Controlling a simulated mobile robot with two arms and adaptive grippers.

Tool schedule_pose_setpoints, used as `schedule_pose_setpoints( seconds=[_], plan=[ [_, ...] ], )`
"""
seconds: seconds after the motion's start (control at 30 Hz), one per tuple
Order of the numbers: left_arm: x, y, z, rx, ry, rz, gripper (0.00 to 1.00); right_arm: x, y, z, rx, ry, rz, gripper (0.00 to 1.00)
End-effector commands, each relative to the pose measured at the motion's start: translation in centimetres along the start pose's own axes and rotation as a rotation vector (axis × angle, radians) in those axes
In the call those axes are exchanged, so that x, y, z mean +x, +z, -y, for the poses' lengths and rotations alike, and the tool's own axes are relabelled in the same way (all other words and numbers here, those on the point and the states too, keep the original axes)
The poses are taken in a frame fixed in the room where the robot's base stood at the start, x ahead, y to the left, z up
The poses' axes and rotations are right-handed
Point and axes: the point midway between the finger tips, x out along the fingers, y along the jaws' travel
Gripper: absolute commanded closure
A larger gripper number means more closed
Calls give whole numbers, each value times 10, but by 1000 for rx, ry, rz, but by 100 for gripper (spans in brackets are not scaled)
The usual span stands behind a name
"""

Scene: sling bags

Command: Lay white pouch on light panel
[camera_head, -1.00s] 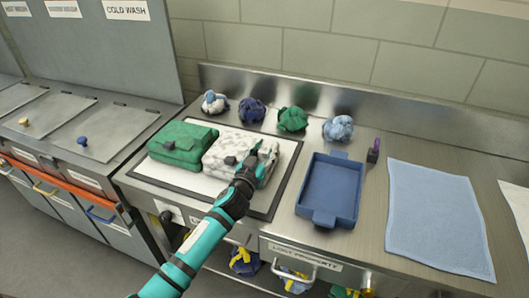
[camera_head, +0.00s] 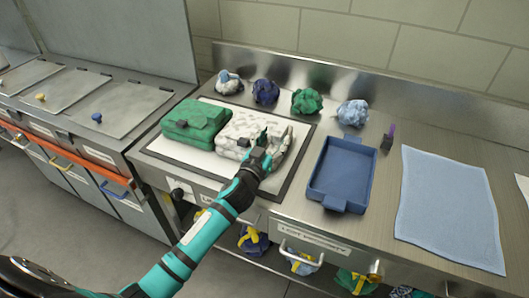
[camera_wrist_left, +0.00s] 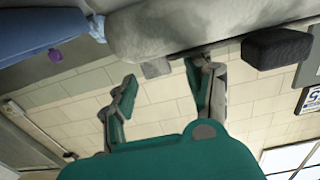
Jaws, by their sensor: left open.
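The white pouch (camera_head: 247,130), mottled with grey, lies on the light panel (camera_head: 171,150), a white sheet with a dark frame. A green pouch (camera_head: 193,122) lies on the panel just left of it. My left gripper (camera_head: 278,145) is at the front right side of the white pouch and hides part of it. In the left wrist view my left gripper (camera_wrist_left: 162,100) is open, its two fingers apart with nothing visible between them. The pouch's pale side (camera_wrist_left: 190,25) and a dark buckle (camera_wrist_left: 277,48) show above the fingers. My right gripper is not in view.
A blue tray (camera_head: 345,172) stands right of the panel, with a light blue towel (camera_head: 452,210) further right. Several crumpled cloths, including a green one (camera_head: 306,101), line the back of the counter. A small purple-topped object (camera_head: 388,138) stands behind the towel's left edge.

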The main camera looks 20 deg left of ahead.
Motion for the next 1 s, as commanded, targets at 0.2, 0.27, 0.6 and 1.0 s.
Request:
schedule_pose_setpoints(
  seconds=[0.2, 0.27, 0.6, 1.0],
  plan=[
    [-49, 3, 0, -1, -1, 2, 47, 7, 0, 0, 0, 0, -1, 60],
    [-60, 2, 0, 1, 0, 1, 47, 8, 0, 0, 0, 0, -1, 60],
    [-86, 0, 0, 1, -1, -1, 47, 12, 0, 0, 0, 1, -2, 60],
    [-85, 0, 0, 0, -1, 0, 47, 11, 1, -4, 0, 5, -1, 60]
  ],
)
